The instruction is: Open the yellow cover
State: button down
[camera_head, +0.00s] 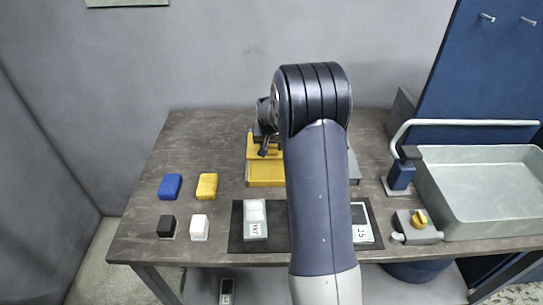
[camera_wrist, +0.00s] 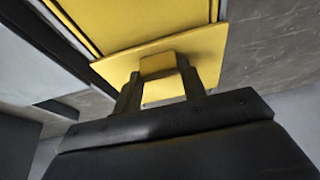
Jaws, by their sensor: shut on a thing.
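The yellow cover (camera_head: 266,173) is at the back middle of the table, partly hidden behind my arm. In the wrist view the yellow cover (camera_wrist: 160,62) fills the top middle, with a small block-like yellow handle (camera_wrist: 158,64) sticking out from its edge plate. My gripper (camera_wrist: 158,80) has its two dark fingers on either side of this handle and is shut on it. In the head view my gripper is mostly hidden behind my arm, near the cover's back left. How far the cover is open cannot be told.
Blue (camera_head: 170,186) and yellow blocks (camera_head: 207,186) lie at left, with black (camera_head: 167,226) and white blocks (camera_head: 199,227) in front. A dark mat (camera_head: 236,240) bears labelled pieces.

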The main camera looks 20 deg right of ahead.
jog(key=shift+w+d, duration=0.2)
jog(key=shift+w, duration=0.3)
jog(key=shift+w+d, duration=0.15)
jog(key=shift+w, duration=0.3)
jog(key=c, duration=0.8)
grip_release()
jog(key=shift+c, duration=0.2)
jog(key=shift+r, duration=0.1)
jog(key=b+v, duration=0.1)
jog(key=v, duration=0.9)
jog(key=shift+s+r, duration=0.25)
jog(key=p+x, duration=0.1)
jog(key=x, duration=0.9)
jog(key=shift+w+f, duration=0.15)
jog(key=shift+f, duration=0.25)
jog(key=shift+s+a, duration=0.2)
jog(key=shift+s, duration=0.25)
jog(key=shift+s+a, duration=0.2)
jog(key=shift+s, duration=0.25)
